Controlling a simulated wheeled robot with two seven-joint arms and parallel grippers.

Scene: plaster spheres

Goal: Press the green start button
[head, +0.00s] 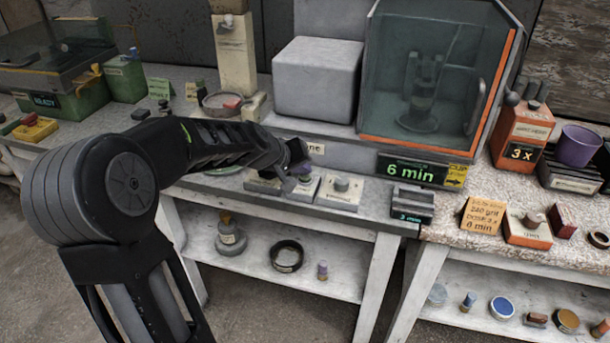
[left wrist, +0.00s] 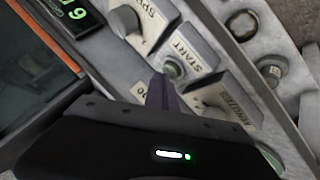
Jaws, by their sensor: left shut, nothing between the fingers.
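The START button block (head: 309,192) stands on the front ledge of the machine, in the middle of a row of control blocks. In the left wrist view its greenish round button (left wrist: 173,68) sits beside the label START. My left gripper (head: 303,178) is shut and empty, with its tips right over this block in the head view. In the left wrist view its dark purple fingers (left wrist: 160,92) end at the button's near edge. I cannot tell whether they touch it. The button top is mostly hidden by the gripper in the head view. My right gripper is not in view.
A control block with a grey knob (head: 341,185) stands close to the right, and another block (head: 262,182) close to the left. A glass-fronted chamber (head: 425,75) rises behind. A green display (head: 417,171) reads 6 min. The lower shelf (head: 335,286) holds small items.

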